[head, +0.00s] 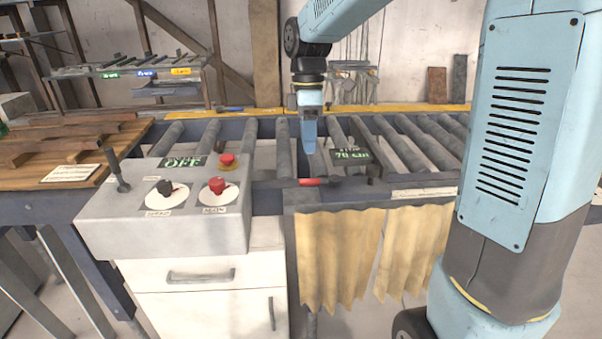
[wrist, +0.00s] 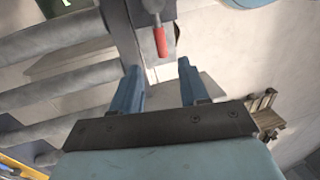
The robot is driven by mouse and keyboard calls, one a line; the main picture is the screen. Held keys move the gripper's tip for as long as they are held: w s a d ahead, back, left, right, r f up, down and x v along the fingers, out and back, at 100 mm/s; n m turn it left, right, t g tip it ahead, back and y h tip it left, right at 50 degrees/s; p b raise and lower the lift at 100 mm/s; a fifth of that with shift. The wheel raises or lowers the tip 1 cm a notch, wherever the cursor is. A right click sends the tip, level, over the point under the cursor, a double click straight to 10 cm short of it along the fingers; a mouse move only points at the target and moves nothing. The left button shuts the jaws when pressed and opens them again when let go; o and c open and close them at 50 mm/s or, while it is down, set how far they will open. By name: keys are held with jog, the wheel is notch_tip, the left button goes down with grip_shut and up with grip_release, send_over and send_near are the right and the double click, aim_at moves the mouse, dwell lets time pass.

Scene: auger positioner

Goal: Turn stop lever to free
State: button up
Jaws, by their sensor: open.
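The stop lever (head: 313,181) has a short red handle and sits at the front edge of the roller conveyor, left of a small dark fixture. In the wrist view its red handle (wrist: 164,42) hangs from a grey metal end, beyond my fingertips and between their lines. My gripper (head: 309,148) points down above the rollers, above and behind the lever in the head view. In the wrist view my gripper (wrist: 158,72) shows two blue fingers apart with nothing between them. The fingers do not touch the lever. Any free or locked marking is not legible.
A grey control box (head: 165,215) with a dark knob, a red knob and a red button stands left of the lever. Another display (head: 352,154) reads about 70 cm. Yellow curtain strips (head: 338,255) hang below the conveyor. A wooden bench (head: 75,140) is at left.

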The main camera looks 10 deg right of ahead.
aim_at(318, 181)
jog(key=f, duration=0.2)
jog(key=s+f, duration=0.1)
jog(key=f, duration=0.5)
jog(key=shift+s+f, duration=0.15)
jog(key=shift+s, duration=0.2)
grip_shut()
